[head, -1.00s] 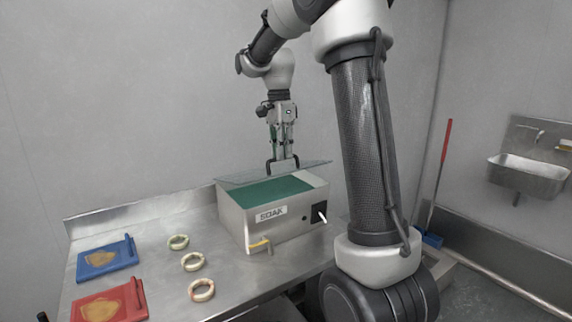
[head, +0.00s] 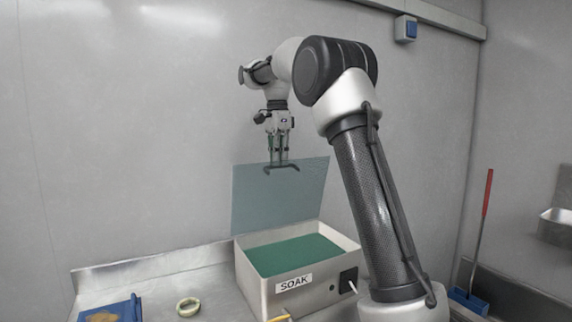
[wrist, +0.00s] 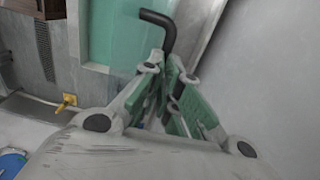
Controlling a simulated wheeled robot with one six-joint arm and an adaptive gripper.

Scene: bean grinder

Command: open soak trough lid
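The soak trough (head: 262,284) is a steel box labelled SOAK with green inside, on the steel counter. Its clear lid (head: 258,200) stands nearly upright at the trough's back edge, so the top is uncovered. The dark bar handle (head: 293,169) sits near the lid's upper edge; one bent end shows in the wrist view (wrist: 167,28). My gripper (head: 279,164) is at the handle. In the wrist view its green-padded fingers (wrist: 169,72) are close together with the handle between them. The exact contact is partly hidden.
A blue board (head: 108,310) and a pale ring (head: 187,307) lie on the counter (head: 160,285) at left. The wall is close behind the lid. A red-handled broom (head: 483,225) stands at right.

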